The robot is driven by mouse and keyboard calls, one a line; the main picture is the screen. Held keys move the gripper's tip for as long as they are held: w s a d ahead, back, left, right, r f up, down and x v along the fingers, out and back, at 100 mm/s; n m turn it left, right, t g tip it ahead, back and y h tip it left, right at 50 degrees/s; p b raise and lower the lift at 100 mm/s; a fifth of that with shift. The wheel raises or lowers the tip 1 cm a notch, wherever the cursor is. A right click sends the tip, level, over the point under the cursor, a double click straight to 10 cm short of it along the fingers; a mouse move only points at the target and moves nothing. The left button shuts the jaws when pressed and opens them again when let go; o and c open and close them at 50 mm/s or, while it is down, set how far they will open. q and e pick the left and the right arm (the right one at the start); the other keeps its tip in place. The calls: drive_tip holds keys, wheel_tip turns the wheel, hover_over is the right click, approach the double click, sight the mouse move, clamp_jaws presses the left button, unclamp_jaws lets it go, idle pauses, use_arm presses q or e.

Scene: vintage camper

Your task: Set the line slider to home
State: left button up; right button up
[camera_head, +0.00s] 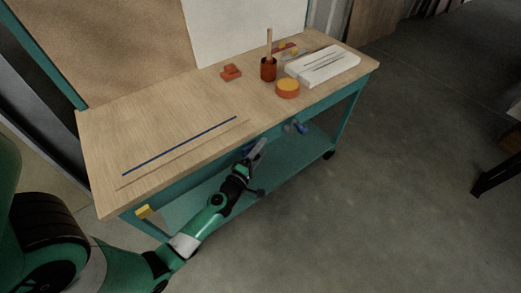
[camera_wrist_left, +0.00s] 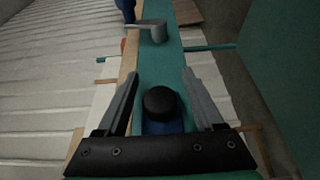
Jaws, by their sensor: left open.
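My left gripper (camera_head: 257,150) is at the front edge of the workbench, below the top. In the left wrist view its two fingers (camera_wrist_left: 161,76) are apart, one on each side of a round black knob (camera_wrist_left: 160,103) on a blue base (camera_wrist_left: 163,127). I cannot tell whether the fingers touch it. A grey cylinder with a lever (camera_wrist_left: 154,30) stands farther along the teal rail. No part is clearly recognisable as the line slider; the black knob may belong to it. My right gripper is not in view.
The wooden benchtop (camera_head: 160,120) carries a long blue strip (camera_head: 180,145). Blue fittings (camera_head: 299,127) sit under the front edge. The teal lower shelf (camera_head: 290,165) looks mostly bare.

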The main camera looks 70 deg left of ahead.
use_arm(q)
clamp_jaws()
idle(1.3)
